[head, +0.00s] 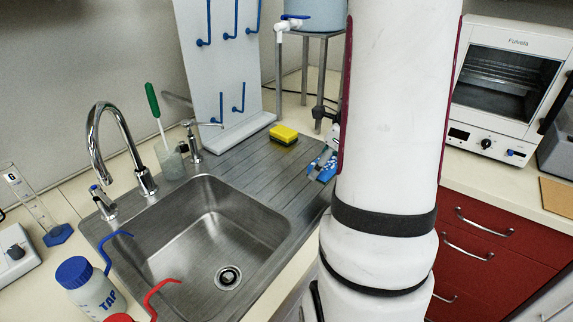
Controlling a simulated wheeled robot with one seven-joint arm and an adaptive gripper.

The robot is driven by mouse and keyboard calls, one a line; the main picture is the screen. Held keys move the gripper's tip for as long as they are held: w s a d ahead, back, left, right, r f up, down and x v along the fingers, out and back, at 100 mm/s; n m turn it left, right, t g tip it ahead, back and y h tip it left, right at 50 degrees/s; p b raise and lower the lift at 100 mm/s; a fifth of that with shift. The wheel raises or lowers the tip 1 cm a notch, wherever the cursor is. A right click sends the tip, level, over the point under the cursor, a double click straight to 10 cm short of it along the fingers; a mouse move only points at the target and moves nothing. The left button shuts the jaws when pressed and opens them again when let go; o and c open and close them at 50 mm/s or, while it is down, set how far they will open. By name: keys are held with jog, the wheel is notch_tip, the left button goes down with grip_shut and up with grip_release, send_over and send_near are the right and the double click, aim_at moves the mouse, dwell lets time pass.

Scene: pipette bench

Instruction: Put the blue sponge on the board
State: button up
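My arm hides most of my gripper (325,165), which shows only in part at the arm's left edge, over the right side of the grooved steel draining board (262,160). Bright blue parts show at the gripper; I cannot tell whether they are its fingers or a blue sponge. Whether it is open or shut is hidden. No separate blue sponge can be made out. A yellow sponge-like block (284,134) with a dark underside lies at the back of the draining board. A white upright board with blue pegs (222,85) stands behind it.
The steel sink (220,230) with its tap (97,150) lies left of my arm. A beaker with a green-handled brush (170,160) stands behind it. Bottles (92,290) are at front left. A white oven (505,80) and tan panel (557,196) are at right.

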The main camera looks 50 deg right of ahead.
jog(key=shift+n, duration=0.3)
jog(key=s+a, duration=0.1)
jog(key=a, duration=0.1)
jog(key=s+a+f, duration=0.1)
jog(key=a, duration=0.1)
jog(key=s+a+b, duration=0.1)
jog(key=a, duration=0.1)
jog(key=shift+s+f, duration=0.3)
jog(key=shift+s, duration=0.05)
send_over(291, 172)
jog(key=s, duration=0.1)
jog(key=shift+s+d+f+p, duration=0.1)
jog(key=shift+s+f+p, duration=0.15)
jog(key=shift+f, duration=0.55)
jog(key=shift+w+f, duration=0.15)
jog(key=shift+f, duration=1.6)
jog(key=o, duration=1.2)
jog(key=shift+f, duration=0.15)
